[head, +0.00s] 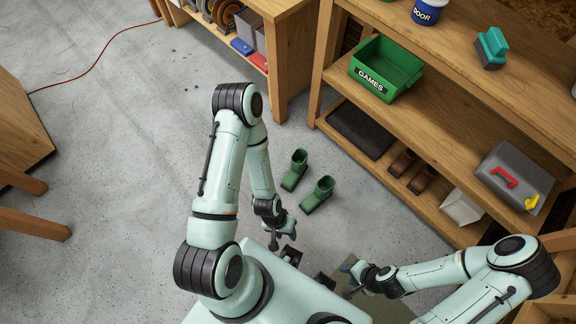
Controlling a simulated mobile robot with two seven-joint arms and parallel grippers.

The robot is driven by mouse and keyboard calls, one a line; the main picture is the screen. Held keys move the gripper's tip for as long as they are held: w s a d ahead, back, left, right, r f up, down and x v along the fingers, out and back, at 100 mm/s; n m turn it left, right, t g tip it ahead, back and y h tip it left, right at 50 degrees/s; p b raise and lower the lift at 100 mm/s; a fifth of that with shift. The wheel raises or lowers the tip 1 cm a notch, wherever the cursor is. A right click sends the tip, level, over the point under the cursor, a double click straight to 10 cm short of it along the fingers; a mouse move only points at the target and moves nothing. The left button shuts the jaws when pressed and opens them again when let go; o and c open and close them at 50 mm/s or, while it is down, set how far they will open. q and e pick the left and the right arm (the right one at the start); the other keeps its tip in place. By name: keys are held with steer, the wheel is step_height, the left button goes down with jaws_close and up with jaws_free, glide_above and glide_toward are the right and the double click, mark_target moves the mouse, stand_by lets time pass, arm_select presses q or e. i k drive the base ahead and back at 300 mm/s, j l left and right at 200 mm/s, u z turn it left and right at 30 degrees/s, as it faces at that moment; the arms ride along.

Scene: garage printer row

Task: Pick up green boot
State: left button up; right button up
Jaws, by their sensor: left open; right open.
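Two green boots stand upright on the floor in front of the wooden shelf. One green boot (295,170) is further back and to the left; the other green boot (317,195) is nearer and to the right. My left gripper (281,240) is open and empty, below and to the left of the nearer boot in the picture, apart from both boots. My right gripper (352,282) is open and further to the lower right, away from the boots. Part of my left arm passes close to the left of the boots.
The wooden shelf (445,125) holds a green GAMES bin (386,68), brown shoes (412,172) and a grey toolbox (514,176). A dark mat (360,132) lies on its lowest board. A wooden workbench (20,130) stands at the left. The floor left of my arm is clear.

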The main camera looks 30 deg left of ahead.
mark_target(299, 160)
steer(key=i+j, duration=0.1)
steer(key=j, duration=0.35)
steer(key=i+j, duration=0.1)
steer(key=j, duration=0.4)
steer(key=i+j, duration=0.1)
steer(key=j, duration=0.35)
steer(key=i+j, duration=0.1)
steer(key=j, duration=0.35)
steer(key=i+j, duration=0.1)
steer(key=j, duration=0.35)
steer(key=i+j, duration=0.1)
steer(key=j, duration=0.4)
